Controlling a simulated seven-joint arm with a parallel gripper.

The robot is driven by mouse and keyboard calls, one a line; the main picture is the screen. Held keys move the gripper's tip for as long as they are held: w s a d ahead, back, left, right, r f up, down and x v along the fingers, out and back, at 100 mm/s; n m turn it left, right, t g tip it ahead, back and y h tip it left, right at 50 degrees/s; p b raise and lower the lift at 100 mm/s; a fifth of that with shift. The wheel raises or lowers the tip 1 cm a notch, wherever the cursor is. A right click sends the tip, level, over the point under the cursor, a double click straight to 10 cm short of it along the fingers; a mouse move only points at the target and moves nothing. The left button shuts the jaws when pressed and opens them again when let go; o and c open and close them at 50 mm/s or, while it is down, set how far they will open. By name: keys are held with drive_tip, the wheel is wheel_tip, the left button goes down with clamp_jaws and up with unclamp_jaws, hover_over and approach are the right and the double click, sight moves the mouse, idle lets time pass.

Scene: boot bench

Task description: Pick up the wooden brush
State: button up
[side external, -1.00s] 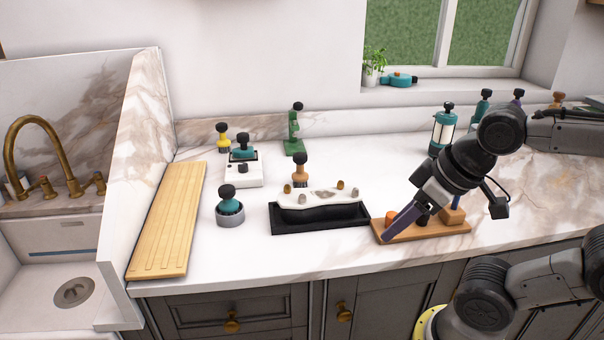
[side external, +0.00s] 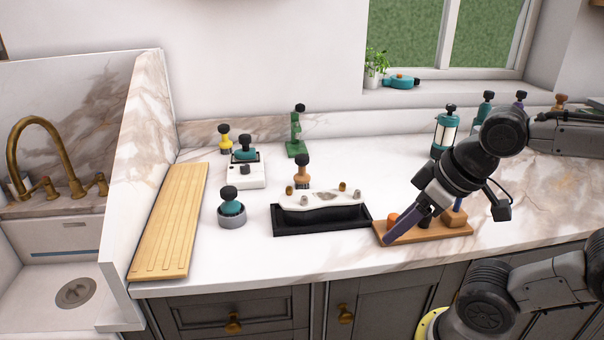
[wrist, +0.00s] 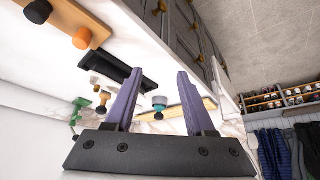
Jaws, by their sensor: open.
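What looks like the wooden brush (side external: 302,174), tan with a black knob on top, stands upright behind the black tray on the counter. It seems to be the tan piece with a dark knob (wrist: 103,99) left of my fingers in the wrist view. My gripper (side external: 390,238) is at the front left of the wooden rack, to the right of the brush and apart from it. In the wrist view my two purple fingers (wrist: 160,72) are spread with nothing between them. The brush's lower end is partly hidden by the white piece on the tray.
The black tray (side external: 290,228) bears a white piece with several small knobs. The wooden rack (side external: 440,233) holds orange, black and blue pieces. A teal knobbed piece in a grey cup (side external: 232,213), a white box (side external: 246,176) and a green stand (side external: 296,147) are nearby.

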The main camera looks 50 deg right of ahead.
drive_tip(key=o, duration=0.6)
drive_tip(key=shift+c, duration=0.2)
